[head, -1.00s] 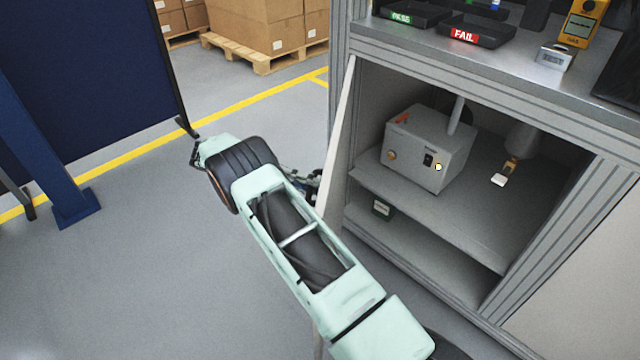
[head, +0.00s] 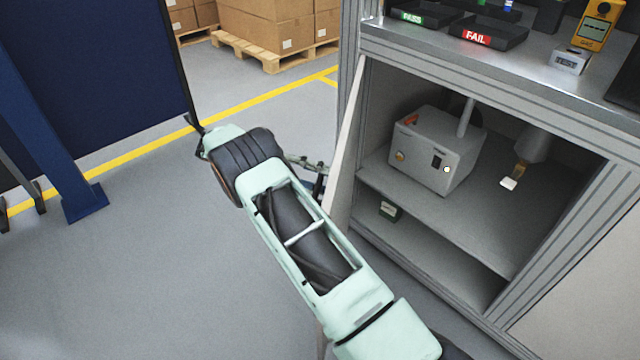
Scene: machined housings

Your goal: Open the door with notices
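The cabinet door (head: 346,150) stands swung open at the left side of the cabinet opening. I see it almost edge-on as a pale narrow strip, so its outer face and any notices on it are hidden. My arm reaches across the floor on the left of the door. My gripper (head: 318,182) is at the door's outer side, close to it. It is small, dark and partly covered by my arm. I cannot tell whether its fingers touch the door or are open or shut.
Trays and a yellow meter (head: 597,22) are on top. A blue partition (head: 100,70) stands left; the floor between is clear.

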